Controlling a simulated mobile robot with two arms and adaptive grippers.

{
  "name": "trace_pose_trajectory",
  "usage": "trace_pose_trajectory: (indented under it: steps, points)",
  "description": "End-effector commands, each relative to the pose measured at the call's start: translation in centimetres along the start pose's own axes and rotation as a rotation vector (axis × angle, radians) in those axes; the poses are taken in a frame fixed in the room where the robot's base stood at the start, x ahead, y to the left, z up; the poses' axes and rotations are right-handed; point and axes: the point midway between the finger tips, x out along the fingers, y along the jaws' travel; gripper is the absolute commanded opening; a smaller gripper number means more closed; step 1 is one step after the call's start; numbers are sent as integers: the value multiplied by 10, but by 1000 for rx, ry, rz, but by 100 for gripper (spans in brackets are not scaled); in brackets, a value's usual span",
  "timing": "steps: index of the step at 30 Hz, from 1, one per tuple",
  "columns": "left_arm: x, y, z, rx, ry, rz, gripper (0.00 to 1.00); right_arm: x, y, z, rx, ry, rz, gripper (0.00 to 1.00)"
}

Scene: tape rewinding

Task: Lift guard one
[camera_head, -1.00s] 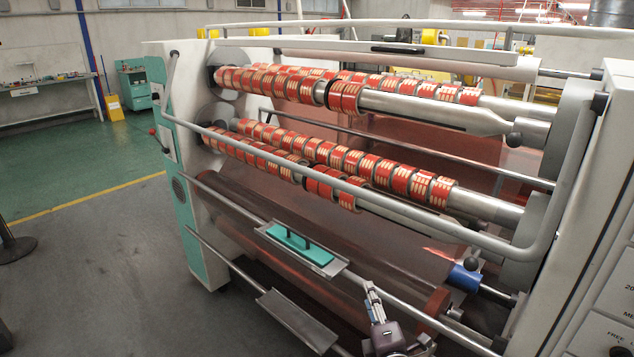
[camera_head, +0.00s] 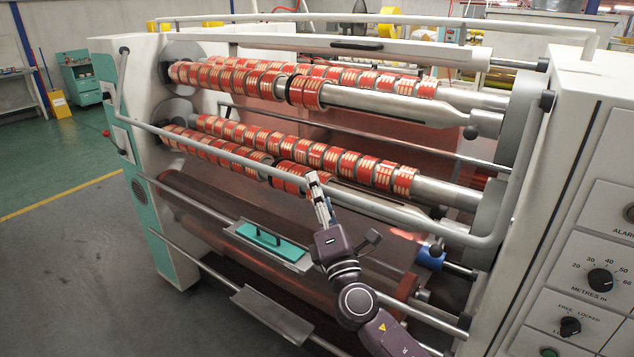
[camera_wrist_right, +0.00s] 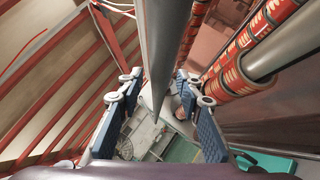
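The guard (camera_head: 518,180) is a grey tubular bar along the front of the tape machine. It is lowered across the lower row of red tape rolls (camera_head: 340,157) and curves up to a pivot at the right. My right gripper (camera_head: 317,192) is upright at the middle of the bar. In the right wrist view the bar (camera_wrist_right: 165,40) passes between the two spread blue-padded fingers (camera_wrist_right: 165,115), with gaps visible on both sides. I cannot tell whether either pad touches it. My left gripper is not in view.
A teal-topped tray (camera_head: 270,241) and a lower grey plate (camera_head: 270,312) stick out from the front rails. The control panel (camera_head: 600,280) stands at the right. An upper rail (camera_head: 420,22) crosses the top. Grey floor (camera_head: 70,270) is clear at the left.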

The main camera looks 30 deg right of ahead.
Motion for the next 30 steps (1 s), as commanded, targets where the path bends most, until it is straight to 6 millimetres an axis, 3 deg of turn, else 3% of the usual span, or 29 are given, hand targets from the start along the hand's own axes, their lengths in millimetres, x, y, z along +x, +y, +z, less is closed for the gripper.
trace_pose_trajectory:
  steps: [11, 21, 30]
  points:
    - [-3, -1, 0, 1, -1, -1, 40, 8, 0, 0, 1, 1, -1, 33]
    - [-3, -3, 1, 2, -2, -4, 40, 8, 0, 0, 1, 1, -1, 0]
    - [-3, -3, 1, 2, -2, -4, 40, 8, 0, 0, 2, 1, -1, 0]
